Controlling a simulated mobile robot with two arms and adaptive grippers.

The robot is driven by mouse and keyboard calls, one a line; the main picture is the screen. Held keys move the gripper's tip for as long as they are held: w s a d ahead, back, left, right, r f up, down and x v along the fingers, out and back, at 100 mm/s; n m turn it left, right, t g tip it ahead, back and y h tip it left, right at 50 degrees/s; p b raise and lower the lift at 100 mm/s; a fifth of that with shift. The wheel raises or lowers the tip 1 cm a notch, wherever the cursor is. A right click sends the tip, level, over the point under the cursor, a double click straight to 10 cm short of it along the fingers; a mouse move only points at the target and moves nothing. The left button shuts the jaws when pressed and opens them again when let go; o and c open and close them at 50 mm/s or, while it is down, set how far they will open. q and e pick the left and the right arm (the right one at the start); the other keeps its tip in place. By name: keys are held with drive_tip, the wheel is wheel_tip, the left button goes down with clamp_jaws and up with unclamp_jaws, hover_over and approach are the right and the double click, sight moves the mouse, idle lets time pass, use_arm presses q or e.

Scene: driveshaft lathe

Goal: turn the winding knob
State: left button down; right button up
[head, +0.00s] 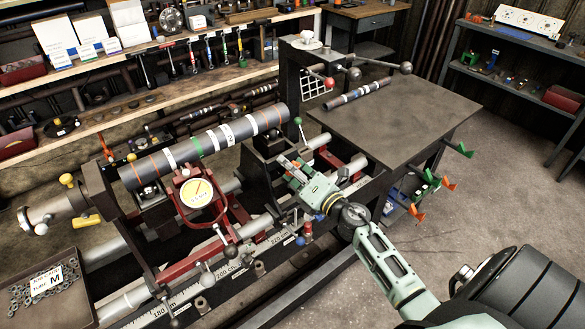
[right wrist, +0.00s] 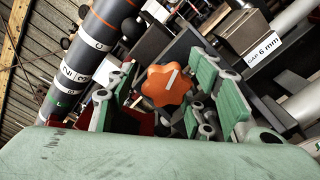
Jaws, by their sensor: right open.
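An orange star-shaped winding knob (right wrist: 167,87) with a white mark on its face shows in the right wrist view. It sits between the spread green-padded fingers of my right gripper (right wrist: 168,95). The gripper is open; whether any finger touches the knob I cannot tell. In the head view my right gripper (head: 293,168) is at the lathe, just right of the striped driveshaft, and the knob is not clearly visible there. My left gripper is not in view.
A dark flat table (head: 395,117) holds a short striped shaft (head: 356,94) at right. A block labelled "GAP 6 mm" (right wrist: 263,50) is near the gripper. A tray of nuts (head: 40,290) is lower left.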

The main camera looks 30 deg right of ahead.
drive_tip(key=s, duration=1.2)
drive_tip(key=shift+d, duration=0.45)
